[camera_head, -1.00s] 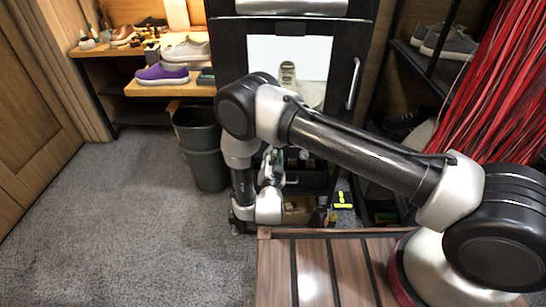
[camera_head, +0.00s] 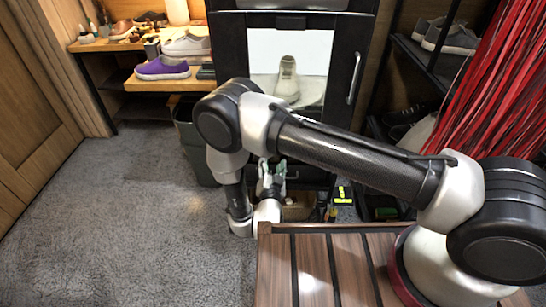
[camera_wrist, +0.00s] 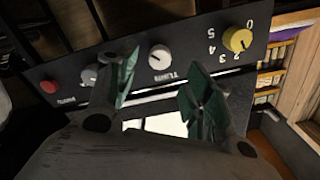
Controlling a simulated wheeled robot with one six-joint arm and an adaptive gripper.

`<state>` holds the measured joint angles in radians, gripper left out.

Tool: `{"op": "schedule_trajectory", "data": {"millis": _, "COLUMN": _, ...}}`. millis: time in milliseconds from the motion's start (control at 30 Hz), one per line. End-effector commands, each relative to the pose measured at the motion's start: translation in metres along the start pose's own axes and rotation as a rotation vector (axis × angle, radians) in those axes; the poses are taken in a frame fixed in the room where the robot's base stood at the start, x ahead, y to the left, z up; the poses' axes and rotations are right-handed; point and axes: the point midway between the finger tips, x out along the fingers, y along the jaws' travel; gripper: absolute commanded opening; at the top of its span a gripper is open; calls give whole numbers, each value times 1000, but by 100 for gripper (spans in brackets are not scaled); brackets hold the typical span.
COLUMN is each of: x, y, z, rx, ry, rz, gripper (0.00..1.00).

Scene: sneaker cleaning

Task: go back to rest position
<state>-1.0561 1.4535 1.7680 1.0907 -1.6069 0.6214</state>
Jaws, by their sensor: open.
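My gripper (camera_head: 272,172) is in front of the lower part of the black cabinet (camera_head: 229,50), partly hidden behind my own arm in the head view. In the wrist view my gripper (camera_wrist: 158,92) shows two green fingertips set well apart, with nothing between them. It is open and empty. Beyond the fingers is a dark control panel (camera_wrist: 200,55) with a yellow numbered knob (camera_wrist: 238,39), a white knob (camera_wrist: 160,58) and a red button (camera_wrist: 48,87). A light sneaker (camera_head: 288,80) stands upright inside the cabinet's lit window, apart from my gripper.
A dark bin (camera_head: 190,150) stands left of my arm. Wooden shelves (camera_head: 150,84) at the left hold a purple shoe (camera_head: 163,69) and other shoes. Red strands (camera_head: 490,80) hang at the right. A basket (camera_head: 298,207) sits low by the cabinet. The grey carpet (camera_head: 120,220) at left is clear.

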Motion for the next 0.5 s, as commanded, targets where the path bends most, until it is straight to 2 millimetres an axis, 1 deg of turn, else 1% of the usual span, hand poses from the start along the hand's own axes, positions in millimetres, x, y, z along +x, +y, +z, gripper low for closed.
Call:
{"op": "schedule_trajectory", "data": {"millis": 33, "x": -4, "y": 0, "z": 0, "rx": -1, "ry": -1, "rz": -1, "gripper": 51}}
{"op": "schedule_trajectory", "data": {"millis": 133, "x": -8, "y": 0, "z": 0, "rx": 0, "ry": 0, "rz": 0, "gripper": 51}}
{"op": "schedule_trajectory", "data": {"millis": 500, "x": -9, "y": 1, "z": 0, "rx": 0, "ry": 0, "rz": 1, "gripper": 51}}
